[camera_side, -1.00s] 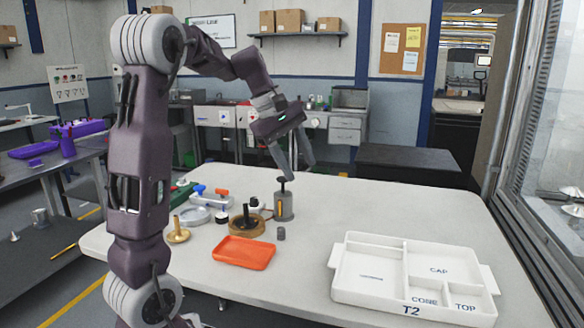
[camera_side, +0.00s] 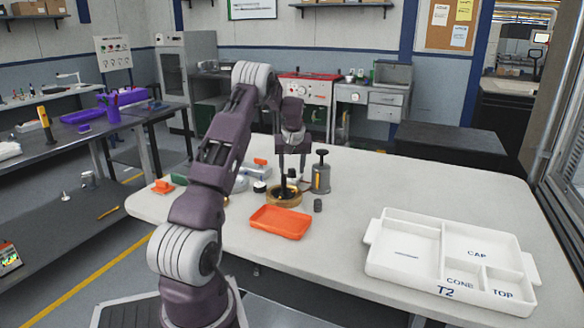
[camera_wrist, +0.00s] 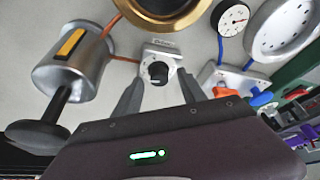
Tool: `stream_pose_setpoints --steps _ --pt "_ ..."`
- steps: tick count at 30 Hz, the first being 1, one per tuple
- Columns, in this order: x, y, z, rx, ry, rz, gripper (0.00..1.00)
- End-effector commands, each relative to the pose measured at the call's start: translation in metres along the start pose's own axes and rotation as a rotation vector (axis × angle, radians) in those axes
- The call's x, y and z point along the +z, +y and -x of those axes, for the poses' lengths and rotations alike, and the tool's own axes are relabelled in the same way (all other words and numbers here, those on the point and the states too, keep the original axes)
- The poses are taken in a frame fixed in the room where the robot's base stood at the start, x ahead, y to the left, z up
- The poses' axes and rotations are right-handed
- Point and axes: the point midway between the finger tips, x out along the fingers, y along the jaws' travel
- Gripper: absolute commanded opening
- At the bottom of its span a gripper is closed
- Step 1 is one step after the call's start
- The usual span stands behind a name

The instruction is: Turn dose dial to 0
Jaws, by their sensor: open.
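The dose dial (camera_wrist: 158,72) is a small black knob on a light grey box, at the upper middle of the wrist view. Its marks are too small to read. My gripper (camera_wrist: 158,84) is open, with one finger to each side of the box. I cannot tell whether the fingers touch it. In the side view my gripper (camera_side: 291,178) points down behind the brass ring, and I cannot make out the dial there.
The grey cylinder with a black plunger (camera_wrist: 75,65) stands close on the left in the wrist view. The brass ring (camera_wrist: 165,10), a gauge (camera_wrist: 233,18) and a valve block (camera_wrist: 232,82) are nearby. An orange tray (camera_side: 280,222) and white tray (camera_side: 372,262) lie in front.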

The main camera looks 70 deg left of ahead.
Motion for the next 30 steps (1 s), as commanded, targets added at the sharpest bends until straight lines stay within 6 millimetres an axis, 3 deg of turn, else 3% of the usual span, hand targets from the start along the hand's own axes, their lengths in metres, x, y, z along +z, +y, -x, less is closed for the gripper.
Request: stream_pose_setpoints --steps 2,10,20,30 --pt "0.0001 0.0001 0.0003 0.000 0.000 0.000 0.48" --pt "0.0003 0.0001 0.0006 0.000 -0.001 0.001 0.00" --pt "0.0002 -0.0005 0.0008 0.013 -0.001 -0.030 0.00" --pt "0.0004 -0.0024 0.0005 0.103 -0.003 -0.242 0.00"
